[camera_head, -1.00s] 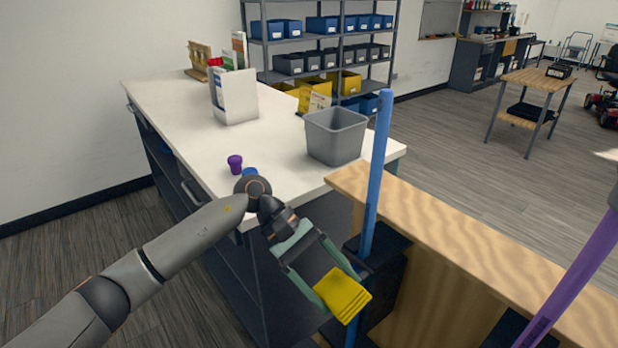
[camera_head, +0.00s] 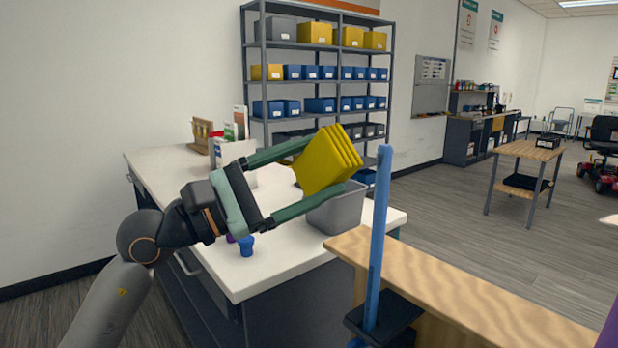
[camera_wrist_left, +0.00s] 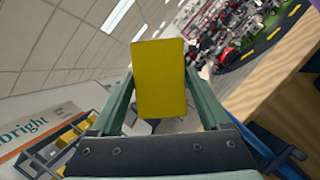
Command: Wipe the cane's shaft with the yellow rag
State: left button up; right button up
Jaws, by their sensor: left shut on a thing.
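My left gripper (camera_head: 322,178) is shut on the folded yellow rag (camera_head: 325,160) and holds it raised above the white counter, in front of the grey bin. The rag also fills the middle of the left wrist view (camera_wrist_left: 160,80), between the two green fingers. The cane's blue shaft (camera_head: 379,220) stands upright in a dark holder (camera_head: 385,318), right of the rag. The rag looks apart from the shaft in the head view. My right gripper is not in view.
A grey bin (camera_head: 338,212), a blue cup (camera_head: 246,246) and a box stand on the white counter (camera_head: 270,270). A wooden ledge (camera_head: 450,285) runs beside the cane. Part of a purple pole (camera_head: 610,325) shows at the lower right edge.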

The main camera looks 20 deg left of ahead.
aim_at(379, 151)
pick_arm(q)
jog(key=shift+w+d+r, duration=0.15)
jog(key=shift+w+d, duration=0.1)
jog(key=shift+w, duration=0.15)
jog(key=shift+w+d+p, duration=0.6)
jog(key=shift+w+d, duration=0.15)
jog(key=shift+w, duration=0.35)
jog(key=shift+w+d, duration=0.55)
jog(key=shift+w, duration=0.25)
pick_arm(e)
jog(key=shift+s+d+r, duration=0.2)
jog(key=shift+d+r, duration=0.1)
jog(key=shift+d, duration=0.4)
pick_arm(q)
jog(key=shift+w, duration=0.1)
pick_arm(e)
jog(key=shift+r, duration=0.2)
pick_arm(q)
jog(key=shift+w+d+f, duration=0.2)
jog(key=shift+w+d, duration=0.45)
jog(key=shift+w, duration=0.2)
jog(key=shift+p, duration=0.35)
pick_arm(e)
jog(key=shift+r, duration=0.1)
